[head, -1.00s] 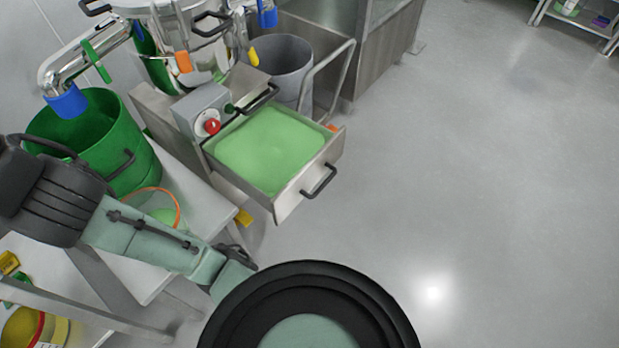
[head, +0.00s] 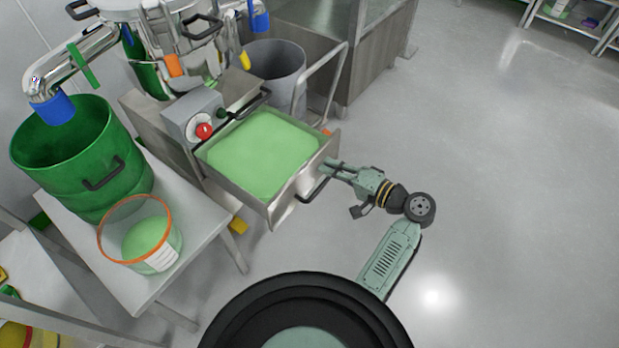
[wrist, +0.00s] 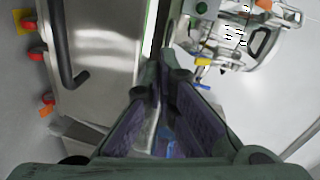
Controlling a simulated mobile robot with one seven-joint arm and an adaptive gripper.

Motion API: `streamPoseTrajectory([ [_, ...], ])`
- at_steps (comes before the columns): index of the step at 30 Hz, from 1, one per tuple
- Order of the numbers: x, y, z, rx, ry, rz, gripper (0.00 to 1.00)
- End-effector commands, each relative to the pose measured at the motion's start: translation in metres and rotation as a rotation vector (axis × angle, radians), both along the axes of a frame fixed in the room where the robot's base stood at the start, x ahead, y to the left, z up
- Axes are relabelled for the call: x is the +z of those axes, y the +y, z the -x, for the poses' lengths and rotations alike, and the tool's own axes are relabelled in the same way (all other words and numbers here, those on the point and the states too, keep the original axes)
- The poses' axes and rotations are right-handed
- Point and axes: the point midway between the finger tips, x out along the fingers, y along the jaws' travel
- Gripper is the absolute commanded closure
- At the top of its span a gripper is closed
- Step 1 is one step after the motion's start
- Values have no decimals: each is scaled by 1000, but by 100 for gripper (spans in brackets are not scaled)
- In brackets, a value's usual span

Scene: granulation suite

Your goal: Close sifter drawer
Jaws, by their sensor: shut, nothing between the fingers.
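The sifter drawer (head: 284,208) is pulled out of the steel sifter body and holds a bed of green powder (head: 263,153). Its dark handle (head: 313,190) is on the front panel and also shows at the left of the wrist view (wrist: 65,45). My gripper (head: 329,166) is shut and empty, at the right end of the drawer front, close to the panel. In the wrist view its fingers (wrist: 165,75) meet near the steel front's edge; I cannot tell whether they touch it.
A green drum (head: 85,165) and an orange-rimmed tub (head: 140,235) stand on a bench at left. A grey bin (head: 277,72) stands behind. The floor at right is clear.

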Motion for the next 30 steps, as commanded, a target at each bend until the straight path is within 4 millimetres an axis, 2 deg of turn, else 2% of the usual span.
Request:
streamPoseTrajectory([
  [1,-17,-23,28,-10,36,-72,100],
  [3,-29,-41,58,-9,57,-146,100],
  [6,-36,-53,85,-6,64,-211,100],
  [9,-38,-55,94,-2,65,-235,100],
  [14,-36,-40,83,1,65,-236,100],
  [24,-35,17,38,2,64,-233,100],
  [30,-35,42,18,1,65,-231,100],
])
